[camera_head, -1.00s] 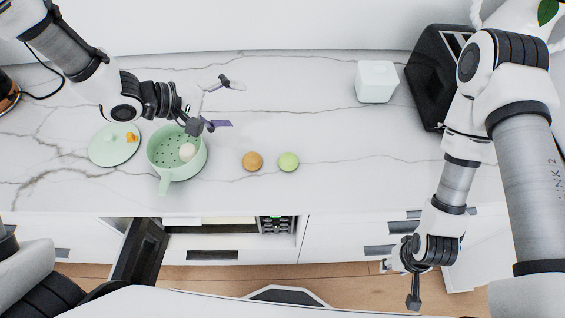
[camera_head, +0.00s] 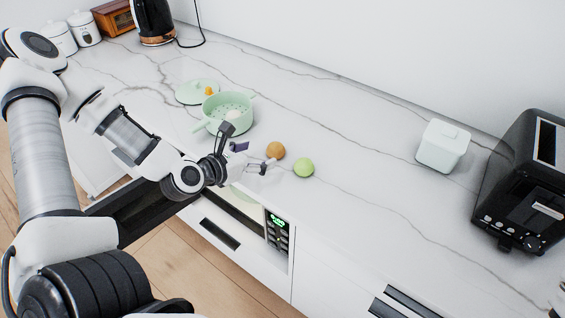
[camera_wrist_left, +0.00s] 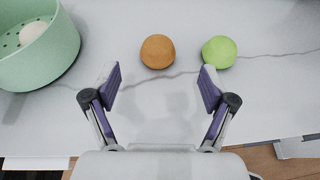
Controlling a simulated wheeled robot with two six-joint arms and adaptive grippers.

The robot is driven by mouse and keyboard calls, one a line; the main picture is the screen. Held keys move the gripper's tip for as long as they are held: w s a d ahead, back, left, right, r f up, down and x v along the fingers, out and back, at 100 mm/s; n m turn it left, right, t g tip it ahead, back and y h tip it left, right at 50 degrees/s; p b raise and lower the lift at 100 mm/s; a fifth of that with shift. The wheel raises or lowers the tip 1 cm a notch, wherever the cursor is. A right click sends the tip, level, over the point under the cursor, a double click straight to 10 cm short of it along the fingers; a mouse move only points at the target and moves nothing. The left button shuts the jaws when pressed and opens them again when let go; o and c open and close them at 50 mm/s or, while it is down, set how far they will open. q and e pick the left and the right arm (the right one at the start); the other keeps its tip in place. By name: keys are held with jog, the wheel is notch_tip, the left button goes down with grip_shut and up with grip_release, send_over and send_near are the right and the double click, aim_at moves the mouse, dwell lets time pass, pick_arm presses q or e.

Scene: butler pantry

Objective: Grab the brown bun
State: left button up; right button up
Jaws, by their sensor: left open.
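The brown bun (camera_head: 275,150) lies on the marble counter, just left of a green bun (camera_head: 303,167). My left gripper (camera_head: 253,156) is open and empty close to the brown bun, on its near-left side. In the left wrist view the brown bun (camera_wrist_left: 157,51) sits just beyond the two spread fingertips, roughly centred between them and touching neither. The green bun (camera_wrist_left: 218,51) is beyond the right fingertip there.
A green steamer pot (camera_head: 228,112) holding a pale bun stands left of the buns, its lid (camera_head: 196,93) behind it. A white box (camera_head: 443,146) and black toaster (camera_head: 522,185) stand right. An oven door is open below the counter. The counter's middle is clear.

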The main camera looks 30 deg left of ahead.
aim_at(271, 150)
pick_arm(q)
jog(key=shift+w+a+f, duration=0.65)
jog(key=shift+a+f, duration=0.05)
jog(key=shift+f, duration=0.2)
jog(key=shift+w+d+b, duration=0.45)
jog(key=shift+w+d, duration=0.2)
jog(key=shift+d, duration=0.05)
jog(key=shift+w+d, duration=0.25)
jog(key=x, duration=0.4)
jog(key=shift+w+a+f, duration=0.1)
jog(key=shift+w+a, duration=0.05)
jog(key=shift+w, duration=0.2)
jog(key=c, duration=1.3)
